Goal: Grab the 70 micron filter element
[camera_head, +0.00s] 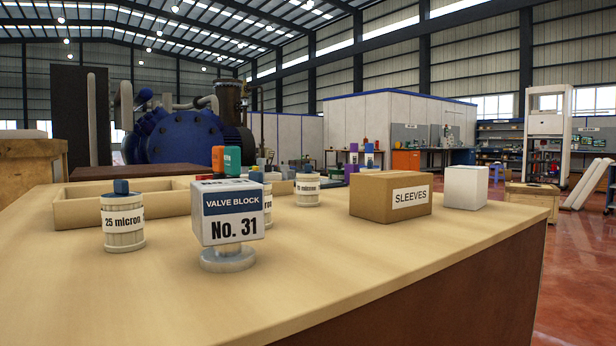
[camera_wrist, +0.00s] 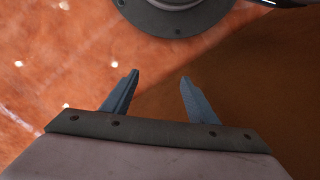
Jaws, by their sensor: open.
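A white ribbed filter element (camera_head: 124,234) labelled "25 micron", with a blue knob on top, stands at the left of the bench. A second filter element (camera_head: 307,197) stands farther back, right of centre; the number on its label cannot be read. A third filter-like piece (camera_head: 268,212) is mostly hidden behind the valve block. No label reading 70 micron is legible. My gripper (camera_wrist: 160,77) shows only in the wrist view. It is open and empty, with the reddish floor and a brown surface beyond its fingers.
A "VALVE BLOCK No. 31" cube (camera_head: 231,214) on a round foot stands at the front and blocks part of the view. A "SLEEVES" carton (camera_head: 375,199) and a white block (camera_head: 466,187) stand to the right. A shallow wooden tray (camera_head: 80,197) lies behind. The bench front is clear.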

